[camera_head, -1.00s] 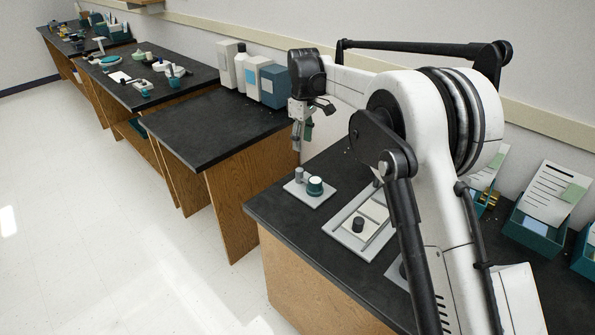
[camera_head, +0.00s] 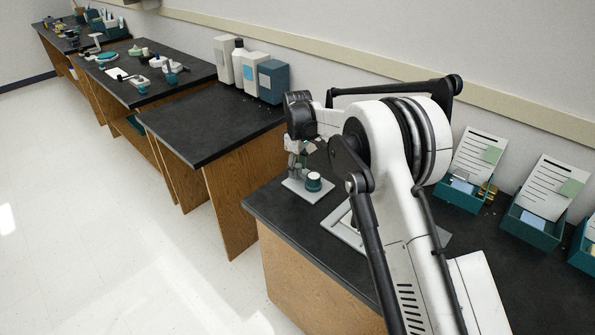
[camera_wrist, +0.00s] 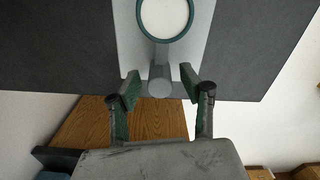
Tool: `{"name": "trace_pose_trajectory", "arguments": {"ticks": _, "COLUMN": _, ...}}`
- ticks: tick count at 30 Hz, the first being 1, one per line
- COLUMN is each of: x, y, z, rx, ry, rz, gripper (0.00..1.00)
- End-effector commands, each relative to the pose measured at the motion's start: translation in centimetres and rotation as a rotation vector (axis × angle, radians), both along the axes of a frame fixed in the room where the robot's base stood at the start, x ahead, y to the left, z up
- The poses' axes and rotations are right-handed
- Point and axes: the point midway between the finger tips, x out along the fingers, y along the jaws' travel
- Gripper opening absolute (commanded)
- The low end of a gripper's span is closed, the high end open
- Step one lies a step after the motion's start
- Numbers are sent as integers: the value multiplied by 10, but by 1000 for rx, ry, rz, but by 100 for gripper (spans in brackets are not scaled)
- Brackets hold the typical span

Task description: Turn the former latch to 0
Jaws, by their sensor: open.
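A small light-grey plate (camera_head: 302,197) lies on the near bench. On it stands a green round piece with a white top (camera_head: 313,182). The wrist view shows this piece from above (camera_wrist: 167,16), with a grey bar and round grey post end (camera_wrist: 159,86) beside it. I take this fitting for the former latch, but no label or 0 mark is readable. My gripper (camera_wrist: 160,80) is open, its green-padded fingers on either side of the grey post, with gaps visible. In the head view my gripper (camera_head: 298,166) is low over the plate and hides the post.
A larger grey fixture (camera_head: 345,235) lies to the right on the same bench, mostly behind my arm. Teal boxes with cards (camera_head: 535,230) stand at the back right. Bottles and boxes (camera_head: 250,70) stand on the neighbouring bench. The bench's front edge is close to the plate.

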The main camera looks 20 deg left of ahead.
Motion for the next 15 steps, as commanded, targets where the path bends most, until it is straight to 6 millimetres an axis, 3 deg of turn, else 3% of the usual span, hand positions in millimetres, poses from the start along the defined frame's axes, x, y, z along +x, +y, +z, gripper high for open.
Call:
{"name": "trace_pose_trajectory", "arguments": {"ticks": 4, "x": 0, "y": 0, "z": -10, "rx": 0, "ry": 0, "rz": 0, "gripper": 41}}
{"name": "trace_pose_trajectory", "arguments": {"ticks": 14, "x": 0, "y": 0, "z": -13, "rx": 0, "ry": 0, "rz": 0, "gripper": 41}}
{"name": "trace_pose_trajectory", "arguments": {"ticks": 15, "x": 0, "y": 0, "z": -13, "rx": 0, "ry": 0, "rz": 0, "gripper": 35}}
